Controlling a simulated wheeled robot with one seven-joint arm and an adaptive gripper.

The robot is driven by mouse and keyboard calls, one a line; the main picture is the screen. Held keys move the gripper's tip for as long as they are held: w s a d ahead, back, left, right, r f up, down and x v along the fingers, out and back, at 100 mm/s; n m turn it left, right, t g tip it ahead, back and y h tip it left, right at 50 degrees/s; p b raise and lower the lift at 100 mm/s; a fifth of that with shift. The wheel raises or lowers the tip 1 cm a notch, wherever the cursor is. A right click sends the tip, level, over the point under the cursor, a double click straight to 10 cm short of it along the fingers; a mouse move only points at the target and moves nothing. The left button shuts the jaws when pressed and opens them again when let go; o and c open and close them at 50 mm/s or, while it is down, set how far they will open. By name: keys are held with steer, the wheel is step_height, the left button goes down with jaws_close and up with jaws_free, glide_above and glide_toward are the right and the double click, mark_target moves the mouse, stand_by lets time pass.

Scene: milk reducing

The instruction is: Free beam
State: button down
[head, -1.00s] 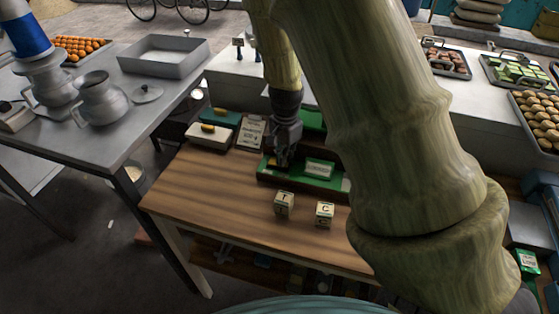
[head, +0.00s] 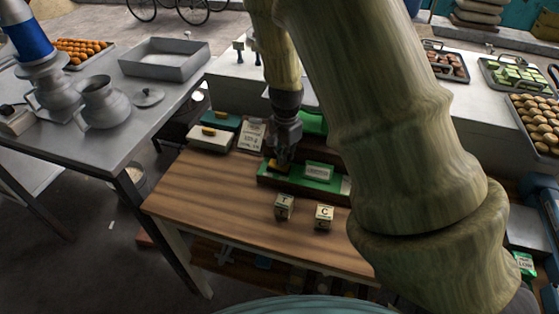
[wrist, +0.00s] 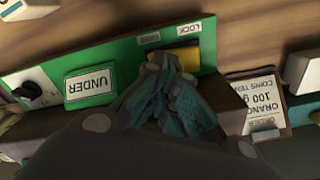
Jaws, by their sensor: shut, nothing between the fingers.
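A green panel (head: 330,183) runs along the back of the wooden bench and also shows in the wrist view (wrist: 125,55). A yellow piece (wrist: 187,56) sits at its end, close to a LOCK label (wrist: 187,28); a second small label (wrist: 148,38) is beside that. An UNDER sign (wrist: 90,87) and a black knob (wrist: 28,92) are farther along the panel. My gripper (wrist: 172,68) is shut and empty, its fingertips at the yellow piece's edge; I cannot tell whether they touch. It also shows over the panel in the head view (head: 280,160). The fingers hide part of the panel. I cannot make out the beam.
Two lettered cubes, T (head: 284,206) and C (head: 324,216), stand in front of the panel. An order card (wrist: 258,103) is close beside the gripper. A white-topped box (head: 210,138) is at the back left. The bench's left front (head: 215,210) is clear.

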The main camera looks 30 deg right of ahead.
mark_target(286, 167)
steer(key=shift+r+p, duration=2.15)
steer(key=shift+r, duration=0.45)
steer(key=shift+s+d, duration=0.1)
